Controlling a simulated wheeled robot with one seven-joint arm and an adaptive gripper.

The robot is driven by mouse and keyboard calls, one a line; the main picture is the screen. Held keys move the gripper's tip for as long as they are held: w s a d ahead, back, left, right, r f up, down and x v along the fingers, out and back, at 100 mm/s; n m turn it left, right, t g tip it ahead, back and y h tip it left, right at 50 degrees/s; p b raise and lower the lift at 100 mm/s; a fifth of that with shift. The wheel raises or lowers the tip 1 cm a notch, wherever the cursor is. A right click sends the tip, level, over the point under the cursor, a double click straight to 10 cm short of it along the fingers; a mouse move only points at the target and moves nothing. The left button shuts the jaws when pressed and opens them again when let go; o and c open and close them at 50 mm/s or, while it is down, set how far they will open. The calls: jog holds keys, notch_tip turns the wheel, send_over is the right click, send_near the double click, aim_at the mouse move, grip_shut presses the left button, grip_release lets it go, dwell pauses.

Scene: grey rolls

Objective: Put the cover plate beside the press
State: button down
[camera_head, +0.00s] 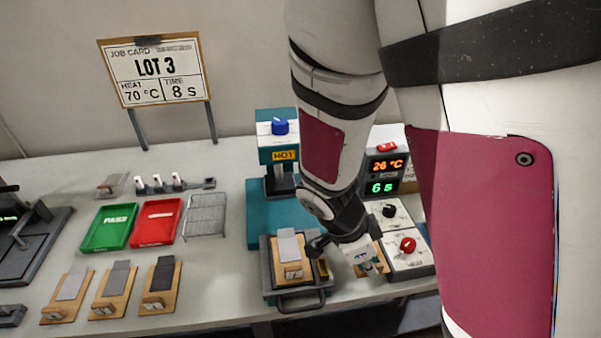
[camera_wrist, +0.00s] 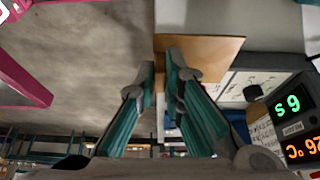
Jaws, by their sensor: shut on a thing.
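The press (camera_head: 283,215) is teal with a blue knob on top and a "HOT" label. A dark tray with a handle (camera_head: 300,303) sits at its front and holds a wooden board (camera_head: 292,270) with a light grey piece on it. My gripper (camera_head: 369,266) is to the right of the tray, shut on a wooden plate that I take for the cover plate (camera_head: 360,268). In the wrist view, the fingertips (camera_wrist: 160,68) close on the edge of this wooden plate (camera_wrist: 210,48). Whether it touches the bench is unclear; my gripper and arm hide part of it.
A control box (camera_head: 385,175) reads 26 °C and 6 s. Switch panels with a black knob and a red knob (camera_head: 408,245) stand close right of my gripper. Green (camera_head: 109,227) and red (camera_head: 157,222) trays, a wire rack (camera_head: 206,215) and several wooden boards lie left.

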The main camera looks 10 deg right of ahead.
jog(key=shift+w+a+f+b, duration=0.1)
jog(key=shift+w+f+b, duration=0.5)
jog(key=shift+w, duration=2)
jog(key=shift+w+a+f+b, duration=0.1)
jog(key=shift+w+f, duration=0.95)
jog(key=shift+w, duration=1.6)
jog(key=shift+w+a+f+b, duration=0.2)
jog(key=shift+w+f, duration=0.65)
jog(key=shift+w, duration=1.75)
jog(key=shift+d, duration=0.15)
jog(key=shift+f, duration=0.45)
jog(key=shift+f, duration=0.15)
jog(key=c, duration=1.7)
grip_release()
